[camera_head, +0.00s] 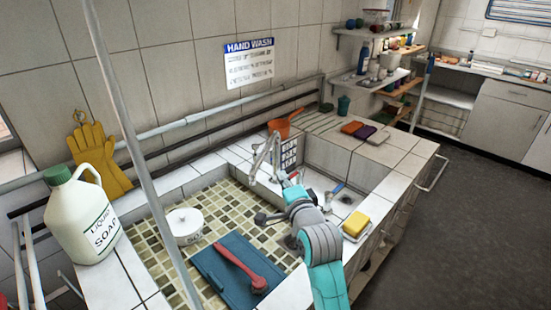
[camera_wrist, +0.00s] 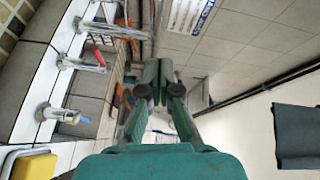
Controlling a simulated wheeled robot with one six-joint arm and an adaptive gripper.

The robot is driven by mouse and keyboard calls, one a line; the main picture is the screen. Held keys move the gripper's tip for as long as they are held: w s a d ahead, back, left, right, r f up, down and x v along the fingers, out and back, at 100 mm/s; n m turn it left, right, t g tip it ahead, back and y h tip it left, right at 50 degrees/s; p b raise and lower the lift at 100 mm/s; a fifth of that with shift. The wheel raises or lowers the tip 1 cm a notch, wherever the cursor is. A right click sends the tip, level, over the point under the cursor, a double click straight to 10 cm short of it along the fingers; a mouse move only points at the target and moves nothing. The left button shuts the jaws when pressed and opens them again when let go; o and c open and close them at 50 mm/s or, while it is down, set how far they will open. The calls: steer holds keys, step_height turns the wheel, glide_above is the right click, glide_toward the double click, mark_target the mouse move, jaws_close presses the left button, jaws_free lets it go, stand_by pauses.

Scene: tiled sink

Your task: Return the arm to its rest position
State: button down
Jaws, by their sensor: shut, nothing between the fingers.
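My arm (camera_head: 320,245), teal and grey, reaches up from the bottom of the head view and bends over the front of the sink counter. In the wrist view the two fingers of my gripper (camera_wrist: 158,72) come together at their tips, shut and empty.
A blue board (camera_head: 212,262) with a red brush (camera_head: 240,265) and a soap jug (camera_head: 84,215) stand left. The floor (camera_head: 455,225) at right is clear.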

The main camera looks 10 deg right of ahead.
steer(key=s+d+f+n+g+h, duration=0.1)
steer(key=s+d+f+n, duration=0.15)
steer(key=s+f, duration=0.9)
steer(key=s+d+f+n+h, duration=0.15)
steer(key=s+f+n, duration=0.25)
steer(key=s+f, duration=0.8)
steer(key=s+d+r+n, duration=0.1)
steer(key=s+r+n, duration=0.1)
steer(key=s, duration=0.9)
steer(key=s+d+r+n+g, duration=0.1)
steer(key=s+r+n, duration=0.1)
steer(key=s, duration=0.9)
steer(key=s+d+r+n, duration=0.1)
steer(key=s+r+n, duration=0.1)
steer(key=s, duration=0.8)
steer(key=shift+s+n, duration=0.4)
steer(key=shift+n, duration=0.45)
